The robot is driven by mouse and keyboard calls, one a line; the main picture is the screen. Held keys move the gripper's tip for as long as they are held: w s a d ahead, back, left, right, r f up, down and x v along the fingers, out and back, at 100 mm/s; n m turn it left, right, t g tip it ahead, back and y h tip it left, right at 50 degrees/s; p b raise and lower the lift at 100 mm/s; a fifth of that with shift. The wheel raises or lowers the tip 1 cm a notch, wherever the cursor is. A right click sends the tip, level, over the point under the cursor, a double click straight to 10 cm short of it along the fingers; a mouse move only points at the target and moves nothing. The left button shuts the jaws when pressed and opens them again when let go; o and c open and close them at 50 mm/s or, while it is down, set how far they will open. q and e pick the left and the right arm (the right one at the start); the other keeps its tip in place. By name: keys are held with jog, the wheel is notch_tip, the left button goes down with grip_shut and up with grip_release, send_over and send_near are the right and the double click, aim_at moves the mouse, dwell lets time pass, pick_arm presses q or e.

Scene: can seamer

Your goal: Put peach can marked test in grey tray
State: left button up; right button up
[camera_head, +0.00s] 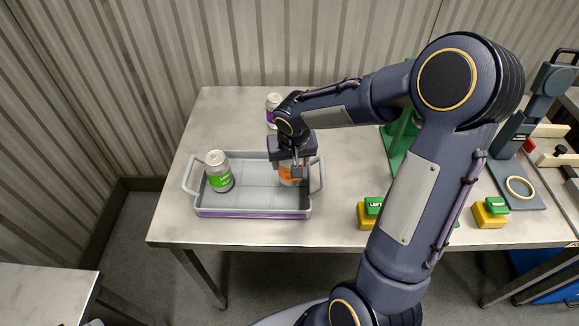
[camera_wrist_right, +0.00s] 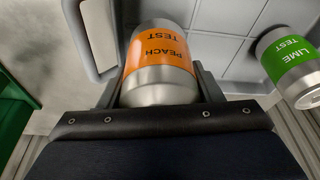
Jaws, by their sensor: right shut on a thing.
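The peach can marked test (camera_wrist_right: 160,62) has an orange label and shows between the fingers in the right wrist view. In the head view it (camera_head: 289,174) is partly hidden by my right gripper (camera_head: 291,166), which is shut on it. The can is inside the right end of the grey tray (camera_head: 250,211), near the handle. Whether its base touches the tray floor cannot be told. A lime can marked test (camera_head: 219,172) with a green label stands in the tray's left part; it also shows in the right wrist view (camera_wrist_right: 288,62). My left gripper is not in view.
A can with a purple label (camera_head: 272,110) stands behind the tray. A green machine (camera_head: 392,150) stands to the right, partly behind my arm. Yellow blocks with green buttons (camera_head: 490,213) sit near the table's front edge. The tray's middle is clear.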

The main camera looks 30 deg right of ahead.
jog(key=shift+w+d+f, duration=0.1)
jog(key=shift+w+f, duration=0.05)
jog(key=shift+f, duration=0.05)
jog(key=shift+s+x, duration=0.15)
jog(key=shift+x, duration=0.7)
jog(key=shift+s+x, duration=0.1)
jog(key=shift+x, duration=0.75)
jog(key=shift+f, duration=0.15)
jog(key=shift+f+b, duration=0.1)
jog(key=shift+b, duration=0.25)
jog(key=o, duration=1.2)
